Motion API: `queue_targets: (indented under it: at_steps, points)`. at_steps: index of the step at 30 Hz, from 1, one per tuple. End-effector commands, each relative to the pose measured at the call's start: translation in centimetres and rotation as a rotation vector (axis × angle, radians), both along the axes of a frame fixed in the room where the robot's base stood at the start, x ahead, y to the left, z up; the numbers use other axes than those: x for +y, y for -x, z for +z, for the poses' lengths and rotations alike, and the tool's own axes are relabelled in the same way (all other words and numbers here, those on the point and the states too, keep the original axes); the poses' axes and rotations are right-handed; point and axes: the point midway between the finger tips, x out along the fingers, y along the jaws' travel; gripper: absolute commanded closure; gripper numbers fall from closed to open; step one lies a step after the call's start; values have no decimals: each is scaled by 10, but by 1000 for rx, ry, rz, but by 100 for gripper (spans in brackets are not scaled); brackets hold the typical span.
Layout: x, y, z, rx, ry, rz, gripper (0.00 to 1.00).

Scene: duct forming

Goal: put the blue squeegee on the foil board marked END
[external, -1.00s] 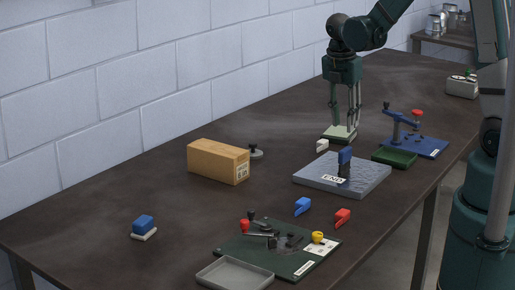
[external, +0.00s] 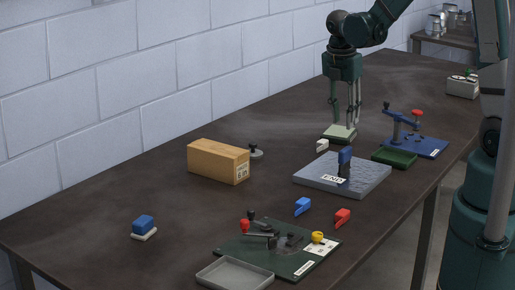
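The grey foil board (external: 368,184) marked END lies right of the table's middle. A blue-topped upright piece with a dark lower part (external: 345,160) stands on it. A small blue tool (external: 302,206) lies in front of the board, and a blue block on a white base (external: 143,225) sits at the far left. I cannot tell for certain which blue piece is the squeegee. My gripper (external: 343,118) points down behind the board, its fingers apart. A pale green-white piece (external: 339,135) is just below the fingertips; contact cannot be made out.
A cardboard box (external: 216,163) stands left of the board. A green tray (external: 394,158) and a blue fixture (external: 418,146) stand at its right. A dark green fixture (external: 288,262), a grey tray (external: 235,273) and a red tool (external: 342,217) lie in front. The left table area is mostly clear.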

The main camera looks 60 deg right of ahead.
Motion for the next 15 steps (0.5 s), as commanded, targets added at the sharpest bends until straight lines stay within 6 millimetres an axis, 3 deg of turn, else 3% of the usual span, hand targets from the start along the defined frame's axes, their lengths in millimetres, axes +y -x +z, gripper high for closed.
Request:
queue_targets:
  at_steps: [15]
  points:
    - [43,20,57,-164,-25,-279,72]
